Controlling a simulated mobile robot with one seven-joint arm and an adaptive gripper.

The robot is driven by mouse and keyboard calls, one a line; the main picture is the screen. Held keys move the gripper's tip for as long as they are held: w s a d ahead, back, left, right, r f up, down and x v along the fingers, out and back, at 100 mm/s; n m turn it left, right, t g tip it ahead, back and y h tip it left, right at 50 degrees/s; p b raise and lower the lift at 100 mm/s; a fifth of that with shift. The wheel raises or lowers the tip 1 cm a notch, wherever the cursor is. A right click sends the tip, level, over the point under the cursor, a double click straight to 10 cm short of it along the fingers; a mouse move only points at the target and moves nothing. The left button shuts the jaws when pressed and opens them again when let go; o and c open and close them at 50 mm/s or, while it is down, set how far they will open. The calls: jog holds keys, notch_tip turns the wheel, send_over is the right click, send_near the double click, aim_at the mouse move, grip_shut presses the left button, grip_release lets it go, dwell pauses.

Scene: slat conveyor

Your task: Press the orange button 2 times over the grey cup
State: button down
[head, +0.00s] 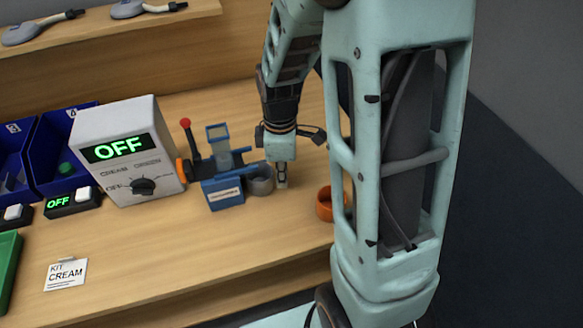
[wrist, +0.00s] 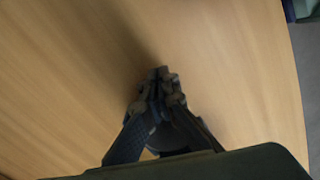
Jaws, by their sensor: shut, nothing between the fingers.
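In the head view a blue dispenser (head: 224,193) with a clear hopper and a red-balled lever stands on the table. An orange part (head: 182,171), which may be the orange button, shows at its left, partly behind the grey control box. The grey cup (head: 260,182) is at the dispenser's right side. My gripper (head: 281,183) points down just right of the grey cup; whether it touches the cup is unclear. In the wrist view my gripper (wrist: 160,76) is shut and empty above bare wood, with neither cup in sight.
The grey control box (head: 121,173) reads OFF and has a black knob. A small OFF unit (head: 72,202) and blue bins (head: 62,145) are at left. An orange cup (head: 325,205) stands right of my gripper, partly behind my arm. The table front is mostly clear beside the KIT CREAM card (head: 66,274).

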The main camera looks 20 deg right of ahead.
jog(key=shift+w+a, duration=0.15)
jog(key=shift+a, duration=0.2)
jog(key=shift+w+a, duration=0.3)
jog(key=shift+a, duration=0.5)
jog(key=shift+d, duration=0.15)
